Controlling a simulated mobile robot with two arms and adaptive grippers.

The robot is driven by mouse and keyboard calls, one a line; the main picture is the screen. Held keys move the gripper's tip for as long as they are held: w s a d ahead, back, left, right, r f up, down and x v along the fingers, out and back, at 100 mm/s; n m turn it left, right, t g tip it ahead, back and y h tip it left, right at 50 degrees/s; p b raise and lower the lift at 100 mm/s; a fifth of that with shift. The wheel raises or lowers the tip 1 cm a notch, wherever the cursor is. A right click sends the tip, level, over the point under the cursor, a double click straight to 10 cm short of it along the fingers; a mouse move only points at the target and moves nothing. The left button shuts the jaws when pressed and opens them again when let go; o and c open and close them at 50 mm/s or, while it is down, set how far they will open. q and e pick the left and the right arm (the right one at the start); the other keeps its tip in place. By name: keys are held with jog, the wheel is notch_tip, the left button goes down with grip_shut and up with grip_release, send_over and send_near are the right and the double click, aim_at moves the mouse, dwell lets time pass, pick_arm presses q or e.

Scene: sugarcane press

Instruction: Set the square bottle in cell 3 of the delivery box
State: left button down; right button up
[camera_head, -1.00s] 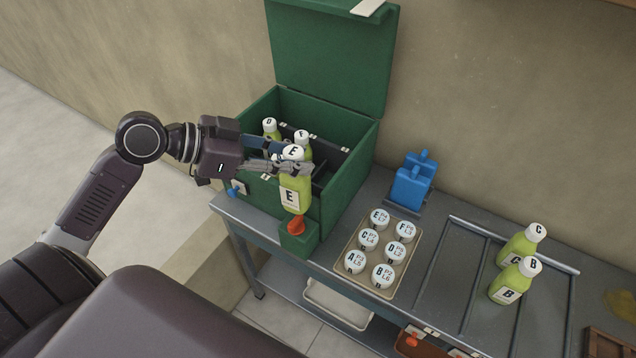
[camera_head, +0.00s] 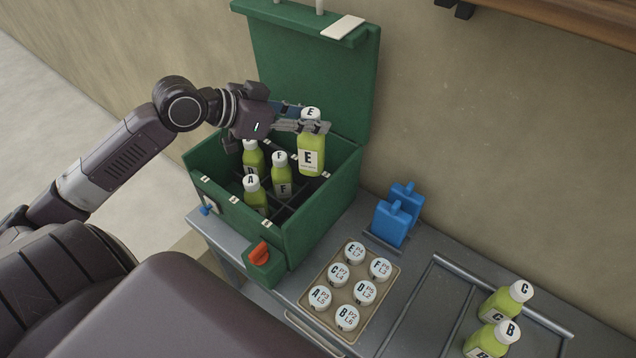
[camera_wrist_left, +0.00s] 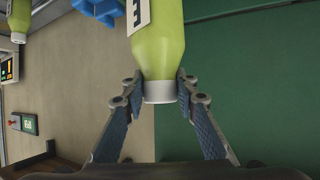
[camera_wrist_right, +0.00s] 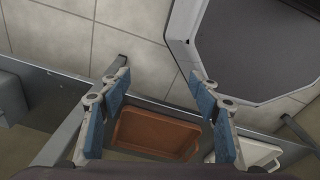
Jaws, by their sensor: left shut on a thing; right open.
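The square bottle (camera_head: 311,156), green with a white cap and a label E, is held upright by its neck in my left gripper (camera_head: 309,127). In the left wrist view the two fingers close on the bottle's white cap (camera_wrist_left: 160,92). The bottle is over the back right part of the green delivery box (camera_head: 322,208), whose lid stands open. Bottles D (camera_head: 252,160), F (camera_head: 282,177) and A (camera_head: 254,196) stand in cells of the box. I cannot read the cell numbers. My right gripper (camera_wrist_right: 158,92) is open and empty, above the floor.
A tray of lettered white caps (camera_head: 384,302) lies right of the box. Blue blocks (camera_head: 392,220) stand behind it. The raised lid (camera_head: 318,75) rises behind the held bottle.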

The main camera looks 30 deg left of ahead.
pick_arm(q)
send_over(312, 173)
jog(key=w+a, duration=0.2)
notch_tip(312, 173, down, 7)
jog(key=shift+w+d+f+p, duration=0.1)
jog(key=shift+d+p, duration=0.05)
jog(key=shift+p, duration=0.2)
notch_tip(312, 173, down, 4)
jog(key=shift+w+f, duration=0.1)
jog(key=shift+w, duration=0.05)
jog(key=shift+f, duration=0.25)
notch_tip(312, 173, down, 4)
jog(key=shift+r+p, duration=0.25)
jog(key=shift+p, duration=0.05)
jog(key=shift+f, duration=0.3)
jog(key=shift+f+b, duration=0.65)
jog(key=shift+f, duration=0.05)
jog(key=c, duration=1.5)
grip_release()
pick_arm(e)
jog(key=shift+s+a+r, duration=0.1)
jog(key=shift+s+a, duration=0.45)
jog(key=shift+s, duration=0.25)
